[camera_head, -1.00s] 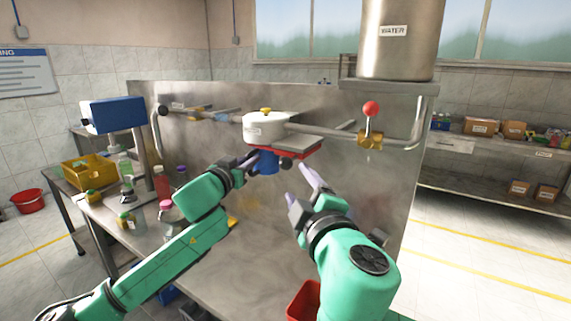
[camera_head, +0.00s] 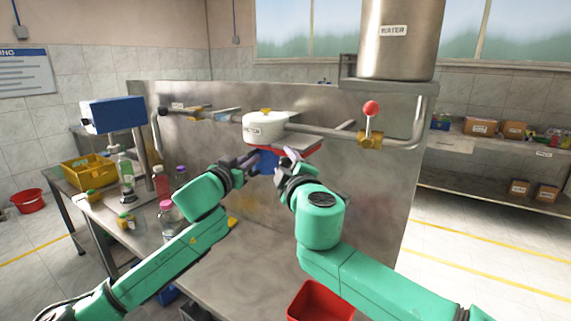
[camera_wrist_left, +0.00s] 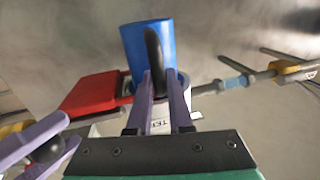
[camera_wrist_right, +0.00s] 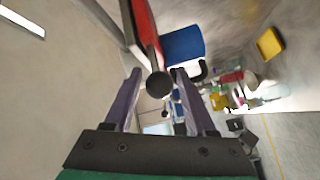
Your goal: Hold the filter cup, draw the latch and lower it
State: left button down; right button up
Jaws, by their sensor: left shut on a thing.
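The blue filter cup (camera_head: 266,161) hangs below the white filter housing (camera_head: 264,131) on the pipe. It also shows in the left wrist view (camera_wrist_left: 142,45) with a black handle (camera_wrist_left: 154,50). My left gripper (camera_head: 250,160) is shut on that handle. The red latch plate (camera_wrist_left: 92,93) sits beside the cup, under the housing. A black knob (camera_wrist_right: 160,84) is at its end. My right gripper (camera_wrist_right: 157,74) is open, with the knob between its fingers; contact cannot be told. In the head view, the right gripper (camera_head: 287,157) hides the knob.
A red-handled valve (camera_head: 371,118) is on the pipe to the right. A steel water tank (camera_head: 398,40) stands above it. A red bin (camera_head: 321,300) is at the front. Bottles and a yellow crate (camera_head: 84,172) are at the left. The steel bench below the cup is largely clear.

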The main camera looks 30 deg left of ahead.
grip_shut()
jog(key=shift+f, duration=0.1)
dwell(1.1)
